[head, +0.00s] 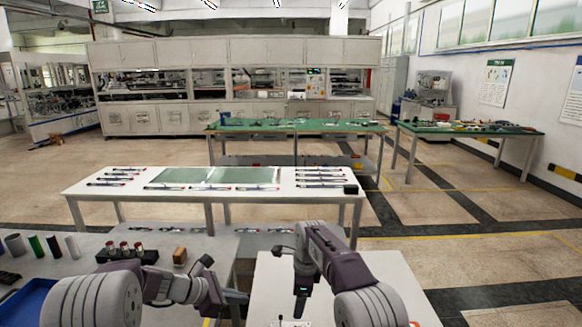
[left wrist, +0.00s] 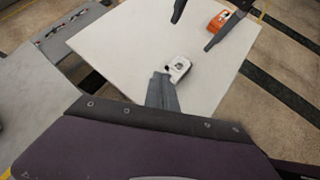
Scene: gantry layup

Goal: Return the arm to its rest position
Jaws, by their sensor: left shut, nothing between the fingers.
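My left gripper (head: 236,297) is at the end of the left arm, low in the head view, near the gap between the grey table and the white table. In the left wrist view its fingers (left wrist: 162,92) are together, with nothing between them. My right gripper (head: 300,306) points down over the white table. In the left wrist view its two dark fingers (left wrist: 202,22) stand apart at the top. A white device (left wrist: 178,68) lies on the white table beyond my left fingertips. An orange device (left wrist: 218,21) lies near the right gripper's fingers; nothing visible is held.
The white table (head: 395,275) is mostly bare. The grey table (head: 208,248) at left holds a dark rack (head: 127,256), a brown block (head: 180,256), several cylinders and a blue bin (head: 28,302). A long white table (head: 215,202) with pens and green mats stands beyond.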

